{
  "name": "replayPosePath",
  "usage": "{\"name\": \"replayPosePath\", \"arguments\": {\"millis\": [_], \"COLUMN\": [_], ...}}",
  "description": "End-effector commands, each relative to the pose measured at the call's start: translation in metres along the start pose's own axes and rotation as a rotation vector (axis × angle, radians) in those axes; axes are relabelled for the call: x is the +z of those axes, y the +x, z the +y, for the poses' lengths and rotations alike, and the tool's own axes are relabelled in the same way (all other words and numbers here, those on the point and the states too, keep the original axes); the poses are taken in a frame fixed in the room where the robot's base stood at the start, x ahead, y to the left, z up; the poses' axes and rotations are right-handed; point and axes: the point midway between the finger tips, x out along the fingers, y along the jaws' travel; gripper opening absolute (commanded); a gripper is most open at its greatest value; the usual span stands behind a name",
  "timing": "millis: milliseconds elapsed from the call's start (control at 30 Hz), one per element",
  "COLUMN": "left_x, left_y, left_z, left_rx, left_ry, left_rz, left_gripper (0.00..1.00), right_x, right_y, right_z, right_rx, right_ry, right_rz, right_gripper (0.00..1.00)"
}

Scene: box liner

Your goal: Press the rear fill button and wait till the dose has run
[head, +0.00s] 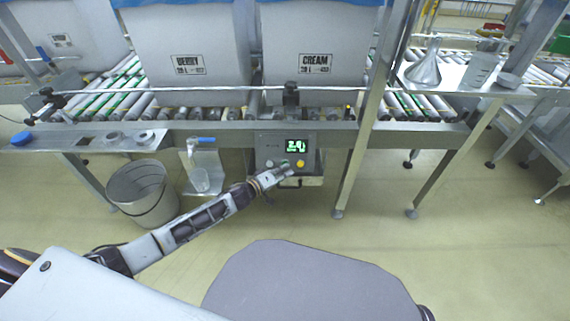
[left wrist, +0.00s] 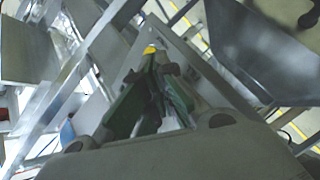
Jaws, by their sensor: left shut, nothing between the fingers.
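The control panel (head: 272,146) is a grey box on the front beam of the roller conveyor, with a lit green display (head: 296,146) that seems to read about 2.0. A yellow button (head: 300,163) is at its lower right, and a pale button (head: 270,164) is at its lower left. I cannot tell which button is the rear fill one. My left gripper (head: 285,170) is shut and empty, its tips at the panel's lower edge between these buttons. In the left wrist view its fingers (left wrist: 152,78) point at the panel, with a yellow button (left wrist: 150,49) just beyond. Contact cannot be told.
Two boxes marked BERRY (head: 188,45) and CREAM (head: 315,40) stand on the rollers. A side shelf (head: 450,76) holds a funnel (head: 425,66).

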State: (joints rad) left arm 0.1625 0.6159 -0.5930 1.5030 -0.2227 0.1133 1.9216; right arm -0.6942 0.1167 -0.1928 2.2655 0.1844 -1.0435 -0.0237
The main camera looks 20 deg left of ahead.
Motion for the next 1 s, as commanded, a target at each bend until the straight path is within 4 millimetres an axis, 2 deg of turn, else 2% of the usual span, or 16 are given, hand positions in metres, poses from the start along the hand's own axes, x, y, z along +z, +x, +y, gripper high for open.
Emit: {"name": "replayPosePath", "arguments": {"millis": [200, 667, 1000], "left_x": [0.003, 0.005, 0.014], "left_y": [-0.005, -0.006, -0.019], "left_z": [0.004, 0.004, 0.015], "left_rx": [-0.001, 0.000, 0.000], "left_ry": [-0.001, -0.001, -0.003], "left_rz": [-0.001, -0.001, -0.002], "left_gripper": [0.00, 0.00, 0.00], "right_x": [-0.004, -0.004, -0.013], "right_y": [-0.007, -0.008, -0.023], "right_z": [-0.001, -0.002, -0.005], "right_rx": [0.000, 0.001, 0.001], "right_ry": [0.000, 0.001, 0.001], "right_rz": [-0.001, -0.001, -0.001], "right_gripper": [0.40, 0.40, 0.40]}}
